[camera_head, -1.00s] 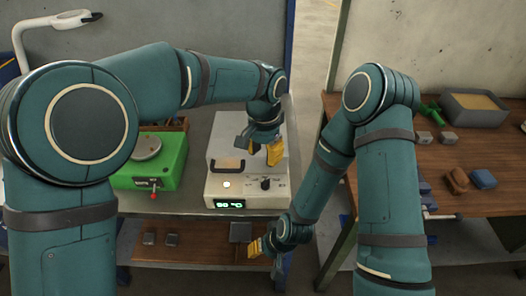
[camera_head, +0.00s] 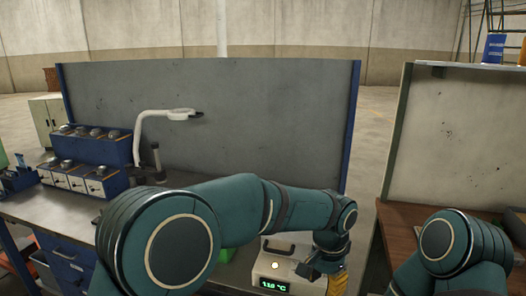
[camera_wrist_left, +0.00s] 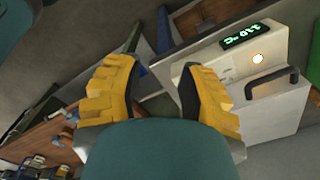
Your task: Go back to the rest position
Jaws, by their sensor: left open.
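My left gripper (camera_head: 338,282) is at the lower edge of the head view, just right of the white furnace (camera_head: 262,272). In the left wrist view its yellow fingers (camera_wrist_left: 155,78) are spread apart with nothing between them. The furnace has a black handle (camera_head: 279,247), a lit round button (camera_head: 275,265) and a green display (camera_head: 276,284) that seems to read 110 °C. In the left wrist view the furnace (camera_wrist_left: 275,110) lies to the right of the fingers, apart from them. My right arm shows only at the lower right; its gripper is out of view.
A grey panel (camera_head: 240,120) with blue posts stands behind the bench. A white lamp arm (camera_head: 140,140) and blue racks (camera_head: 90,150) are on the left. A second panel (camera_head: 460,140) and wooden table (camera_head: 398,225) are on the right. A gap separates the benches.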

